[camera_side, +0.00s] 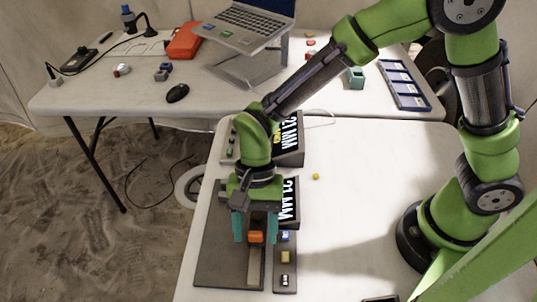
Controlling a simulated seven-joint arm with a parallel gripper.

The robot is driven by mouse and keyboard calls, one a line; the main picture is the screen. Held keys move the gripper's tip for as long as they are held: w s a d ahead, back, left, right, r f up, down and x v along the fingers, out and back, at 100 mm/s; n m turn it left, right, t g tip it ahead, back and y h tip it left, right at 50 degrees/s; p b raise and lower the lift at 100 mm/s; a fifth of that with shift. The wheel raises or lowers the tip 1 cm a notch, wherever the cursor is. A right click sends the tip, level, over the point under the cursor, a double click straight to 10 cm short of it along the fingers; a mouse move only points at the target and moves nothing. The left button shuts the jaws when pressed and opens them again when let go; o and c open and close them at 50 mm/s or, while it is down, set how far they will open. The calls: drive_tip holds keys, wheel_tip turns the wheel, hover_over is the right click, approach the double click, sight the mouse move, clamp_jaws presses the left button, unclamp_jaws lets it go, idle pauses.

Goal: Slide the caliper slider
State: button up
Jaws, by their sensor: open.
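My gripper (255,234) is over the near table and points down, its two teal fingers apart. An orange block (256,237), which looks like the caliper slider, shows between the fingers. I cannot tell whether the fingers touch it. It sits at the far part of a pale strip (254,268) on a dark flat board (215,262). A black display (288,200) with white text ending in "21 MM" stands just behind, partly hidden by my gripper.
A narrow tray (284,270) with several small coloured pieces lies right of the board. A second display (290,135) stands farther back. A small yellow piece (316,177) lies on the open table. The back table holds a laptop (243,27) and a mouse (177,93).

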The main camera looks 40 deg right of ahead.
clamp_jaws()
drive_tip(key=shift+s+a, duration=1.05)
drive_tip(key=shift+a, duration=0.05)
unclamp_jaws()
drive_tip(key=shift+r, duration=0.1)
drive_tip(key=v, duration=1.6)
drive_tip(key=shift+d+r, duration=0.15)
drive_tip(key=shift+r, duration=0.2)
drive_tip(key=shift+w, duration=0.1)
drive_tip(key=s+d+r+n+t, duration=0.2)
drive_tip(key=d+t, duration=0.3)
drive_tip(key=d, duration=0.6)
drive_tip(key=s+d+r+n+t+h, duration=0.1)
drive_tip(key=d+t, duration=0.4)
drive_tip(key=d, duration=0.6)
drive_tip(key=shift+s+r+n, duration=0.65)
drive_tip(key=shift+s+n, duration=0.2)
drive_tip(key=shift+n, duration=0.15)
